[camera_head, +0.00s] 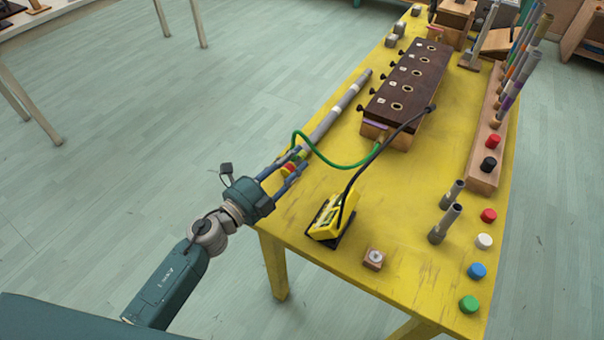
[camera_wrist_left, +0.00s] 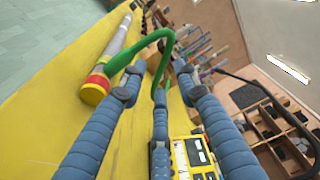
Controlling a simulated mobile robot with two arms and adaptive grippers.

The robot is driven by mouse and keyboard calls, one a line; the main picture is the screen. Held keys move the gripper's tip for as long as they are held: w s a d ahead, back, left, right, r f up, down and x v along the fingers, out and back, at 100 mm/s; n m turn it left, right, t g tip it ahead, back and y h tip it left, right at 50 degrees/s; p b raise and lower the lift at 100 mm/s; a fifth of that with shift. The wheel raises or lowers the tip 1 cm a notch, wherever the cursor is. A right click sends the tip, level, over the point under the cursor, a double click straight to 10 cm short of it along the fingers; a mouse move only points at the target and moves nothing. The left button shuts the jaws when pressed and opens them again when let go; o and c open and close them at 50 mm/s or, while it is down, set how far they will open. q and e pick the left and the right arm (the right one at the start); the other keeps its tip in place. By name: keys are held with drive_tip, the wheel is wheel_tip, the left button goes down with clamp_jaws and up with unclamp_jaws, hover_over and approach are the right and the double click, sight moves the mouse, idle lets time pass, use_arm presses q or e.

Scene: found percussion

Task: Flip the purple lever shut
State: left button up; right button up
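A small purple strip (camera_head: 375,126) shows at the near end of the long dark-topped wooden box (camera_head: 405,85). I cannot tell whether it is the purple lever or how it is set. Small black knobs stick out along the box's left side. My left gripper (camera_head: 300,161) is open over the table's left edge, short of the box. In the left wrist view its blue fingers (camera_wrist_left: 162,75) are spread, with a green hose (camera_wrist_left: 165,45) crossing between and beyond them. No grip on the hose shows. My right gripper is in neither view.
A grey tube (camera_head: 335,112) with a coloured end lies along the yellow table's (camera_head: 400,235) left edge, by my fingers. The green hose arcs to the box. A yellow meter (camera_head: 327,217) with a black cable stands nearby. A tube rack (camera_head: 485,160) and coloured caps line the right.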

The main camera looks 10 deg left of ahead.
use_arm(q)
drive_tip(key=w+a+r+t+y, duration=0.1)
drive_tip(key=w+a+r, duration=0.4)
drive_tip(key=w+a, duration=0.2)
drive_tip(key=shift+w+a+r+m, duration=0.35)
drive_tip(key=shift+a+m, duration=0.05)
drive_tip(key=shift+a, duration=0.85)
drive_tip(key=shift+f, duration=0.1)
